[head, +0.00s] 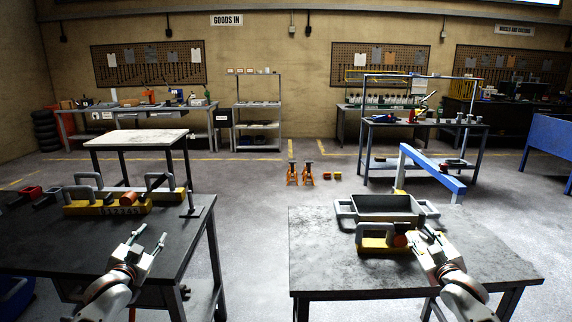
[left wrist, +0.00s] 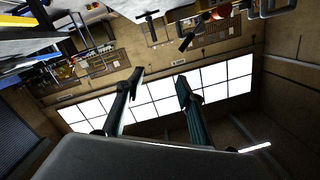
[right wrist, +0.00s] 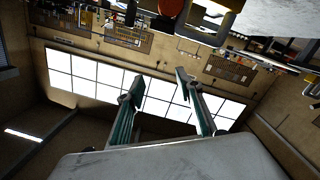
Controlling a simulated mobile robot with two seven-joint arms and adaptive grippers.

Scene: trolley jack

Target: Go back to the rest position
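My left gripper (head: 151,234) is in the head view above the front right part of the left workbench (head: 185,240). Its two fingers are apart; the left wrist view shows the same gripper (left wrist: 159,78) open with nothing between the fingers. My right gripper (head: 420,236) is over the right workbench (head: 330,272), close to the right end of a yellow block with a grey handle (head: 375,243). Contact there cannot be told. The right wrist view shows this gripper (right wrist: 158,82) open and empty between the fingertips.
Several yellow blocks with grey handles (head: 85,207) stand on the left workbench. Orange jack stands (head: 308,174) are on the floor beyond. Open floor (head: 250,230) lies between the benches.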

